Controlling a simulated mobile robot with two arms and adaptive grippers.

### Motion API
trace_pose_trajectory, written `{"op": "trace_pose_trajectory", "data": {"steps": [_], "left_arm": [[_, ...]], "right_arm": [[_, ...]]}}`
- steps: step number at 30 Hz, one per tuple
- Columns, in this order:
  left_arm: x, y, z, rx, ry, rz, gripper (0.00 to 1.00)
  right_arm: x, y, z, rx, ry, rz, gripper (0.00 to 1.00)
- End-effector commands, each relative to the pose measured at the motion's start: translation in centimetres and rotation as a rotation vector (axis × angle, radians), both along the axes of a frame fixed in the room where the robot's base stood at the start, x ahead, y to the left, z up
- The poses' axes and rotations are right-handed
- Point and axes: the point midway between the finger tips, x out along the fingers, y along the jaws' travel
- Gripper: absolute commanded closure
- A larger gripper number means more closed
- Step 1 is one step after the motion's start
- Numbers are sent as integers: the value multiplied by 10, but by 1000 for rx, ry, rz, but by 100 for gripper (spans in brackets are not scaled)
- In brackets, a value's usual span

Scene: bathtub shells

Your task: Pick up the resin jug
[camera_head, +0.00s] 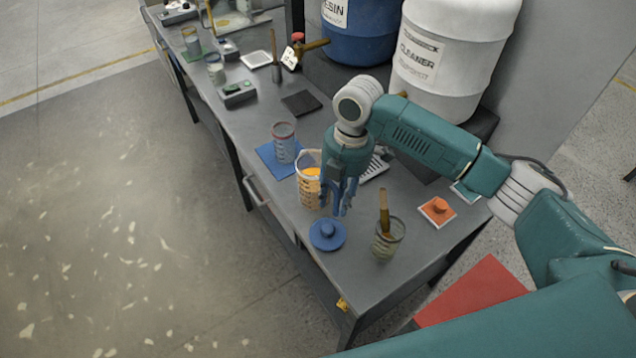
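A clear jug (309,188) with orange contents and dark markings stands upright on the grey bench, near its front edge. I take it to be the resin jug, but no label on it is readable. My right gripper (341,208) points down at the jug's right side, hiding part of it. Its blue fingers overlap the jug's edge in the picture. I cannot tell whether they touch the jug or its handle, or how far they are apart. My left gripper is not in view.
A round blue lid-like piece (327,235) and a glass jar (386,242) with a brush-like tool are close in front of the gripper. Blue RESIN (360,38) and white CLEANER (450,55) drums stand behind.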

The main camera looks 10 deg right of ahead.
Motion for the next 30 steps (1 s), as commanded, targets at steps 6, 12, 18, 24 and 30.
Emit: {"op": "trace_pose_trajectory", "data": {"steps": [6,12,18,24,30], "left_arm": [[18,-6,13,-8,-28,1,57],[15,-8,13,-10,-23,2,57],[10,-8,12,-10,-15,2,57],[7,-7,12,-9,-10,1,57],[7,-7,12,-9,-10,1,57]], "right_arm": [[-2,4,-31,0,3,0,66],[-2,5,-39,0,-1,2,66],[-2,5,-39,0,-1,1,82],[-2,5,-38,0,0,1,100],[-1,5,-37,2,-4,2,100]]}}
